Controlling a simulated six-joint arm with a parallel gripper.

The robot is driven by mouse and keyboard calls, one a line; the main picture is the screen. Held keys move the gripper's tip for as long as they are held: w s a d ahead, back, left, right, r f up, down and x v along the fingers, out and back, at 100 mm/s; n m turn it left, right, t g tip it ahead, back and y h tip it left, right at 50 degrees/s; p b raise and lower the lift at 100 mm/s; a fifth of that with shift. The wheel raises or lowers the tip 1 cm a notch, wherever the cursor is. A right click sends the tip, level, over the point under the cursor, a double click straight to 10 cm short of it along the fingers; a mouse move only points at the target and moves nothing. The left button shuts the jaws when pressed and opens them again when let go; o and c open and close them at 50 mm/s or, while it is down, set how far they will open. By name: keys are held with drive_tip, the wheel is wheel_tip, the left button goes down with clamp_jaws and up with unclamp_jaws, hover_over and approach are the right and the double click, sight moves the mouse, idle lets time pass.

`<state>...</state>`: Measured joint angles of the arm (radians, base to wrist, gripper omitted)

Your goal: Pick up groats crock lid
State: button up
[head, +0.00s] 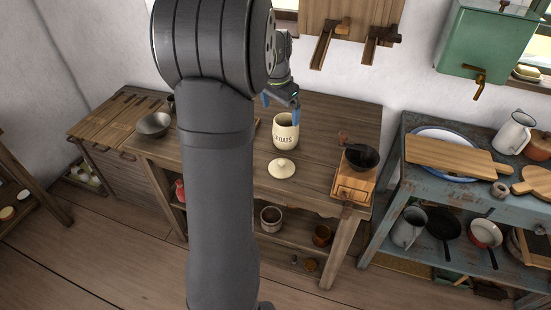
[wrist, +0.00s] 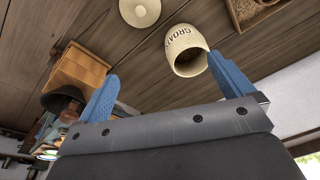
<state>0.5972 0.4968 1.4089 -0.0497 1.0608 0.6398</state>
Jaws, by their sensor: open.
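The groats crock lid (head: 282,168) is a round cream lid with a small knob. It lies on the wooden table just in front of the cream groats crock (head: 285,133), apart from it. In the wrist view the lid (wrist: 140,11) is at the top edge, partly cut off. The crock (wrist: 184,48) shows its open mouth and dark contents there. My gripper (head: 281,106) is open and empty, with blue fingers. It is above and behind the crock, away from the lid. In the wrist view one finger overlaps the crock's edge in the picture; I cannot tell whether they touch.
A wooden grinder with a dark bowl (head: 352,185) stands to the right on the table (head: 325,120). A metal bowl (head: 154,124) is at the left. A blue shelf (head: 412,175) with boards and pots stands farther right. The table around the lid is clear, except for the crock behind.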

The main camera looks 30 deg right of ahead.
wheel_tip(320, 180, down, 4)
drive_tip(key=s+r+m+g+y, duration=0.1)
drive_tip(key=m, duration=0.3)
approach(282, 161)
drive_tip(key=f, duration=0.5)
drive_tip(key=shift+w, duration=0.35)
drive_tip(key=shift+s+d+f, duration=0.1)
drive_tip(key=shift+f, duration=1.25)
drive_tip(key=shift+s+f, duration=0.1)
drive_tip(key=shift+f, duration=1.3)
drive_tip(key=shift+c, duration=0.5)
drive_tip(key=c, duration=1)
drive_tip(key=shift+c, duration=0.2)
